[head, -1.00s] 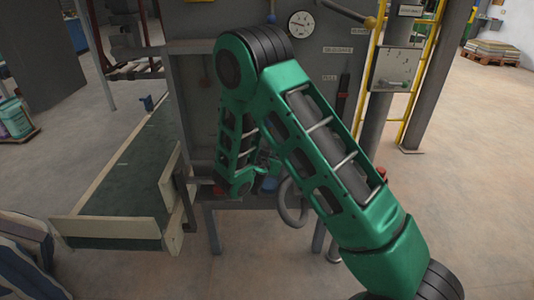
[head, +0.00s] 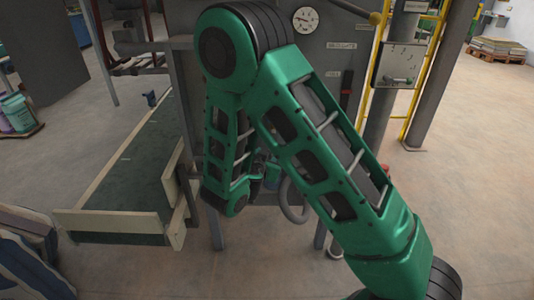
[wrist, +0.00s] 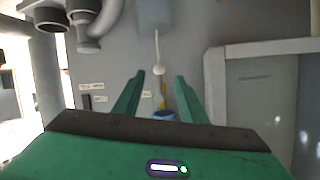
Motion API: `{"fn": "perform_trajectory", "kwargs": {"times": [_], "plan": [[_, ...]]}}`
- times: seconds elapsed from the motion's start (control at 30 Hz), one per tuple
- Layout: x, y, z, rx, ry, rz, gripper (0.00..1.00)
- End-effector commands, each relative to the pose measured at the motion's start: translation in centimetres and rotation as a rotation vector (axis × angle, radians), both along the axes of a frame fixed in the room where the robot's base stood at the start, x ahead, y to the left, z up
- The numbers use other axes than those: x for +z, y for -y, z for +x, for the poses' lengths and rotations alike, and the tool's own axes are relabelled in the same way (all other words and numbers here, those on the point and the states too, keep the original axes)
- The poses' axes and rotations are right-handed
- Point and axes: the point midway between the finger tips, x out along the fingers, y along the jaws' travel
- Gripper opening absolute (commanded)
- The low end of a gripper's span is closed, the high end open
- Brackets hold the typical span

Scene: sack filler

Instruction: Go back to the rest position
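My green arm bends in front of the grey sack filler (head: 335,60) in the head view. My gripper is mostly hidden behind my own arm there. In the wrist view my gripper (wrist: 160,75) has its two green fingers wide apart, with nothing pinched between them. A blue thing (wrist: 163,115) shows in the gap between the fingers, with free space beside it. Behind it a thin yellow piece and a pale rod ending in a white knob (wrist: 158,71) show against the grey machine face.
A conveyor with a green belt (head: 140,180) and pale side boards stands left of my arm. A round gauge (head: 306,19), a grey control box (head: 398,65) and yellow rails are behind. Striped sacks (head: 28,255) lie lower left.

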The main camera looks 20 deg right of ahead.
Motion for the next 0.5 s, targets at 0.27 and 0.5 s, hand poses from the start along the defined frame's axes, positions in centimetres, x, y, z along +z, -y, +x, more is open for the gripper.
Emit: {"fn": "perform_trajectory", "kwargs": {"times": [0.27, 0.5], "plan": [[0.47, -0.64, -1.14, 0.0, 0.0, 0.0, 0.38], [0.47, -0.62, -1.12, 0.0, 0.0, 0.0, 0.38]]}}
